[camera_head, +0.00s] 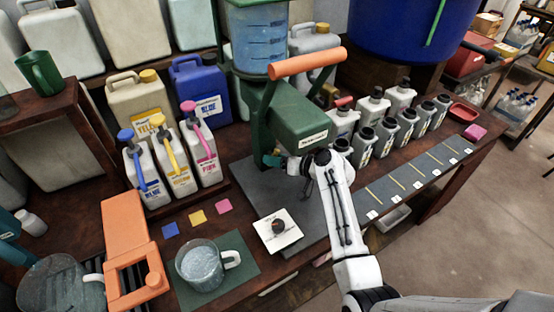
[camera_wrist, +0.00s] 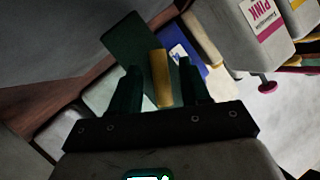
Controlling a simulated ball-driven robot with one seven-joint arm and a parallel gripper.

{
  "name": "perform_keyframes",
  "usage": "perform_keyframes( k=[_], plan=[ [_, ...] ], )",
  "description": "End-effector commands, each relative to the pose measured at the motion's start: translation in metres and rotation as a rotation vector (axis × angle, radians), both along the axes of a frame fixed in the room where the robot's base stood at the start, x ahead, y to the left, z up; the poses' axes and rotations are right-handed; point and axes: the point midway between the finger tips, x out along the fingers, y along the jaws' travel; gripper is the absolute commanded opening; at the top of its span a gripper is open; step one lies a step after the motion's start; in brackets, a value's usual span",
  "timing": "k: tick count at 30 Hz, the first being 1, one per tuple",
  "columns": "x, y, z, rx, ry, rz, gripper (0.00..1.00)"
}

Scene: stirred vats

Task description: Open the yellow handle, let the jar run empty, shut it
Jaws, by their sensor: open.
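A clear jar with blue-tinted liquid (camera_head: 258,40) sits on top of a green machine (camera_head: 290,122). My gripper (camera_head: 275,160) is at the low front of this machine, below the jar. In the wrist view a short yellow handle (camera_wrist: 161,77) stands between the two dark fingers of my gripper (camera_wrist: 161,90). The fingers are open, with a gap showing on each side of the handle. In the head view my gripper and the machine hide the yellow handle. I cannot see whether liquid is running. A clear mug with liquid (camera_head: 203,264) stands on a green mat at the front.
An orange lever (camera_head: 307,62) sticks out above the machine. Pump bottles (camera_head: 152,170) stand to the left and several grey bottles (camera_head: 385,135) to the right. A white card with a dark knob (camera_head: 278,231) lies in front. An orange block (camera_head: 135,250) stands at the front left.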

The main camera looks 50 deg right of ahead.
Motion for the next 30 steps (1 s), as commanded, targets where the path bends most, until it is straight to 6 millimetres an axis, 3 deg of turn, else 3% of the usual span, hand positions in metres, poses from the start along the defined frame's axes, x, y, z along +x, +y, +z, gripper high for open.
perform_keyframes(
  k=[2, 15, 30],
  plan=[
    [-0.0001, 0.0001, 0.0001, 0.000, 0.000, 0.000, 0.44],
    [-0.0004, 0.0000, 0.0001, 0.001, 0.000, 0.000, 0.01],
    [-0.0007, -0.0006, -0.0034, 0.070, -0.020, 0.000, 0.00]
  ],
)
